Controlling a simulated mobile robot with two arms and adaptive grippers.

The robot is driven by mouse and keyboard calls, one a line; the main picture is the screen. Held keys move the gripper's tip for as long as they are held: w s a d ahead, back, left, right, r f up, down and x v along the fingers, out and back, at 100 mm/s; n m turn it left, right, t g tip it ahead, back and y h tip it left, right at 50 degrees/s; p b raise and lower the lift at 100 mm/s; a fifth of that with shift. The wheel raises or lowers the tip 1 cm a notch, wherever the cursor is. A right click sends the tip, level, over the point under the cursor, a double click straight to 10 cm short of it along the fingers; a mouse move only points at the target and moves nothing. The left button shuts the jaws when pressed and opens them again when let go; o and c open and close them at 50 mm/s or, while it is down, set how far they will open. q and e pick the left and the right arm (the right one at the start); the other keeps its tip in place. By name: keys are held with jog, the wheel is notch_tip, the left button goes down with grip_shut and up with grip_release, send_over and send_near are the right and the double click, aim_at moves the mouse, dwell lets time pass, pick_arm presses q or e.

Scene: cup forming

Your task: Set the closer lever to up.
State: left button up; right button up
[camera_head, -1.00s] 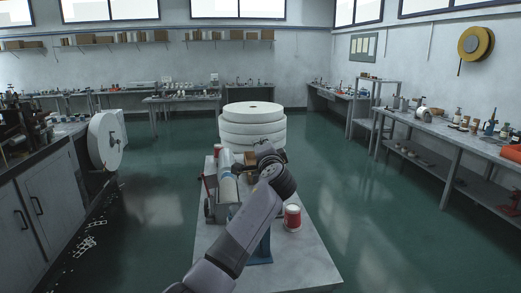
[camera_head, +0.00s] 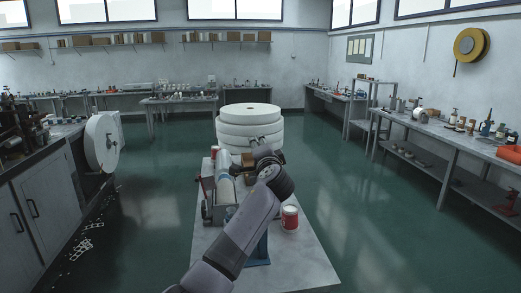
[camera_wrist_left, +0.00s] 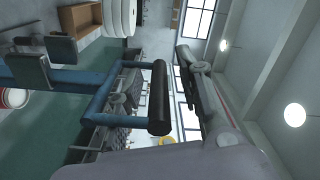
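In the left wrist view, turned sideways with the ceiling to the right, a blue U-shaped lever frame (camera_wrist_left: 92,78) carries a black roller handle (camera_wrist_left: 160,98) at its upper end. I take it for the closer lever. My left gripper (camera_wrist_left: 160,88) has one finger on the ceiling side of the handle and the other behind the blue frame. The fingers are apart, with gaps to the handle. In the head view my left gripper (camera_head: 260,150) is over the machine on the table, and my arm hides the lever. The right gripper is in neither view.
A grey table (camera_head: 300,262) holds the machine, with a roll (camera_head: 226,188) at its left and a red-and-white can (camera_head: 290,218) at its right. A stack of white rolls (camera_head: 249,122) stands behind. Green floor is free to the right, before a long bench (camera_head: 440,140).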

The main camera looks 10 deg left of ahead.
pick_arm(q)
jog(key=shift+s, duration=0.15)
jog(key=v, duration=1.1)
jog(key=shift+s+d, duration=0.2)
jog(key=shift+s, duration=0.15)
